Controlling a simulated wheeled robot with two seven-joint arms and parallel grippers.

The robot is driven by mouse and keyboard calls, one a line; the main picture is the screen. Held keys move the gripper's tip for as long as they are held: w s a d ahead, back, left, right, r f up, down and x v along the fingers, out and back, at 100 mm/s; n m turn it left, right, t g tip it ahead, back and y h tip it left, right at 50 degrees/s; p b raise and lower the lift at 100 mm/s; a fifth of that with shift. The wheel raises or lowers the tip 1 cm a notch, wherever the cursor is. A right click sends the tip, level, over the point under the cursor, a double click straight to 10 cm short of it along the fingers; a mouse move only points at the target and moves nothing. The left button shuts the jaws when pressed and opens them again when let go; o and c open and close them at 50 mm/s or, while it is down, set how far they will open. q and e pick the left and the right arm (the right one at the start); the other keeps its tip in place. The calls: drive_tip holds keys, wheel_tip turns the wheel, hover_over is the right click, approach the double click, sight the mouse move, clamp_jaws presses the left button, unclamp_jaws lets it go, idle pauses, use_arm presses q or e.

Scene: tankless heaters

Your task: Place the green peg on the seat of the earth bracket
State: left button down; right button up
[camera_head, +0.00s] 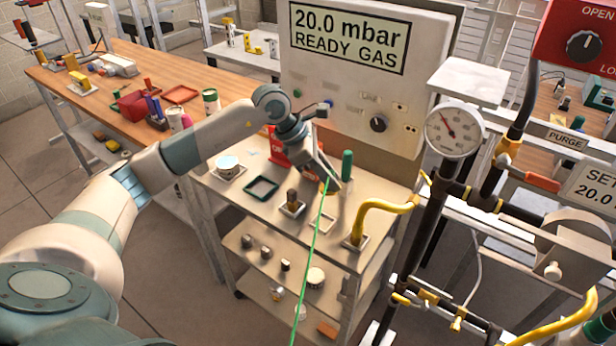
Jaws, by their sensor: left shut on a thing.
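My left gripper (338,183) reaches over the cart's top from the left and is shut on the green peg (347,163). The peg is a dark green upright cylinder at the fingertips, above the cart top. A thin bright green line (312,250) runs from near the fingers down to the bottom edge of the view. A small pale square plate (321,223) lies bare on the cart below the gripper; I cannot tell whether it is the earth bracket's seat. My right gripper is out of view.
The cart (250,214) carries a dark green square tray (261,189), a brown-topped peg on a plate (292,203) and a white round dial (228,167). A bent yellow pipe (383,206) rises at the right. The heater panel (345,90) stands behind; a gauge (453,132) is at right.

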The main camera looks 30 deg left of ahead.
use_arm(q)
drive_tip(key=shift+w+a+r+n+t, duration=0.3)
drive_tip(key=shift+w+r+n, duration=0.1)
drive_tip(key=shift+w+n, duration=0.15)
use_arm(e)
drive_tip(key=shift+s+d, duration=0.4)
use_arm(q)
drive_tip(key=shift+a+f, duration=0.1)
drive_tip(key=shift+a, duration=0.05)
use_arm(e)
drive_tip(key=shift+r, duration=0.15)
use_arm(q)
drive_tip(key=w+a+f+p, duration=0.1)
drive_tip(key=a+f, duration=0.1)
drive_tip(key=a, duration=0.1)
drive_tip(key=w+a+f+p, duration=0.1)
drive_tip(key=a+f+p, duration=0.1)
drive_tip(key=a, duration=0.2)
drive_tip(key=w+a+f+p, duration=0.1)
drive_tip(key=a+f, duration=0.1)
drive_tip(key=a, duration=0.1)
drive_tip(key=shift+a+f+p, duration=0.15)
drive_tip(key=shift+f+p, duration=0.05)
drive_tip(key=shift+p, duration=0.1)
drive_tip(key=shift+w+a+f, duration=0.15)
drive_tip(key=shift+a+f, duration=0.1)
drive_tip(key=shift+a, duration=0.05)
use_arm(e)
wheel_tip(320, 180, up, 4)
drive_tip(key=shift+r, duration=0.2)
